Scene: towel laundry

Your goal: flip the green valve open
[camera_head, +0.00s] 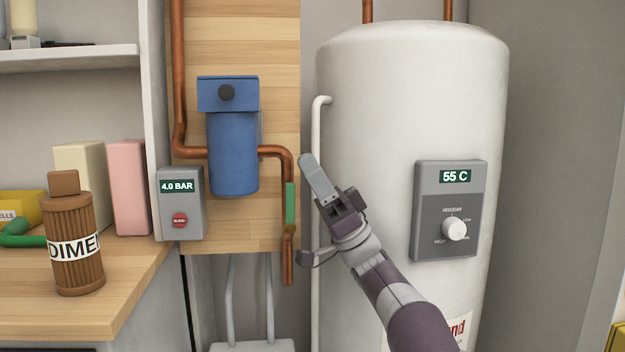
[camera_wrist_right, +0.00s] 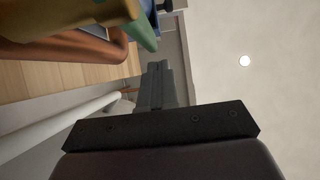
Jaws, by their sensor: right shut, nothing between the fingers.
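The green valve lever (camera_head: 291,203) stands upright along the copper pipe (camera_head: 276,152), below the pipe's bend and to the right of the blue filter housing. In the right wrist view the green lever (camera_wrist_right: 140,28) shows at the top, beside a brass-coloured valve body (camera_wrist_right: 75,18). My right gripper (camera_head: 307,162) is shut and empty, with its fingertips just right of and above the lever in the head view. The shut fingers (camera_wrist_right: 155,80) also show in the wrist view, seemingly apart from the lever. My left gripper is not in view.
A white water heater (camera_head: 380,110) stands to the right, with a thin white pipe (camera_head: 317,130) along its left side. The blue filter housing (camera_head: 232,150) and a grey pressure box (camera_head: 180,215) hang on the wooden panel. A wooden counter (camera_head: 130,275) holds a brown bottle (camera_head: 73,220).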

